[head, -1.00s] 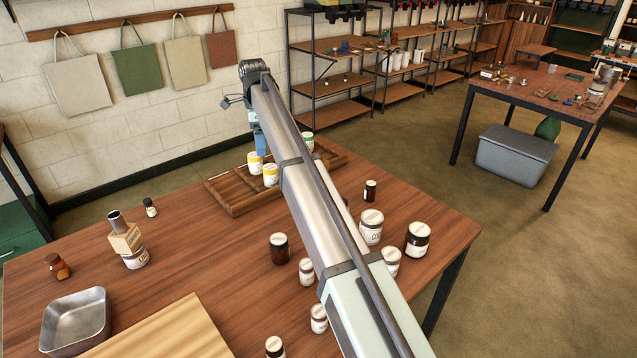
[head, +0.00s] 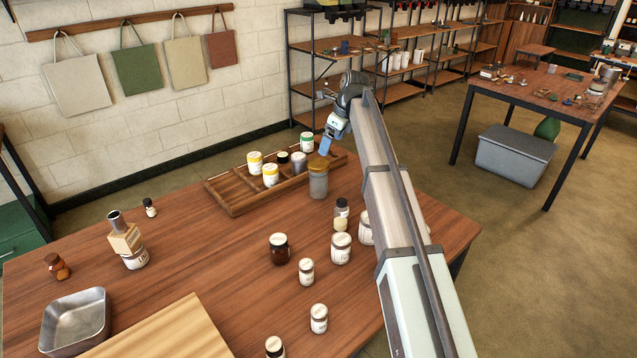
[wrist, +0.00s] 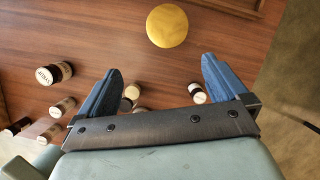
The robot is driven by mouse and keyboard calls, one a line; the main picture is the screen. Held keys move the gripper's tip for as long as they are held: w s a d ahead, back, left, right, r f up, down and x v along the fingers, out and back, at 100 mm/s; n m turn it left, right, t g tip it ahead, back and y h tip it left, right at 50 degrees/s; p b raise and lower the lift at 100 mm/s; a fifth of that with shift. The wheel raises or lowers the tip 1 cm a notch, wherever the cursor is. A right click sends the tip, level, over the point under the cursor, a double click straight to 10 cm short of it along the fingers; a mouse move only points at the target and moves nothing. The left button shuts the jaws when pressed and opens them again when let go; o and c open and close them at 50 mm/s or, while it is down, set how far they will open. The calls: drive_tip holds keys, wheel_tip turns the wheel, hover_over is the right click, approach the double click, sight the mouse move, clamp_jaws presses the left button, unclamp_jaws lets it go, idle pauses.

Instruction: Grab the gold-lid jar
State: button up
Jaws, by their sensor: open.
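The gold-lid jar (head: 318,184) stands upright on the wooden table, just in front of the right part of the wooden tray. It has a greyish body and a flat gold lid. In the wrist view its round gold lid (wrist: 167,25) shows at the top, beyond the fingertips. My gripper (head: 325,147) has blue fingers and hangs just above the jar in the head view. In the wrist view my gripper (wrist: 162,68) is open, with nothing between its fingers. Its fingers are apart from the lid.
The wooden tray (head: 235,209) holds yellow-marked, green-lidded and other jars. Several jars stand nearby, including a dark brown jar (head: 279,249) and a white-lidded jar (head: 341,248). A metal pan (head: 75,322) is at the front left. The table's left middle is mostly clear.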

sight(319, 163)
drive_tip(key=w+a+f+m, duration=0.1)
drive_tip(key=f, duration=0.3)
drive_tip(key=w+a+f, duration=0.2)
drive_tip(key=f, duration=0.2)
drive_tip(key=w+a+f+m, duration=0.1)
drive_tip(key=f, duration=0.3)
drive_tip(key=shift+w+a+f+m+t+y, duration=0.2)
drive_tip(key=shift+w+a+m+t+y, duration=0.1)
drive_tip(key=shift+a+t, duration=0.1)
drive_tip(key=shift+c, duration=0.2)
drive_tip(key=c, duration=1.4)
drive_tip(key=shift+c, duration=0.3)
drive_tip(key=shift+r, duration=0.2)
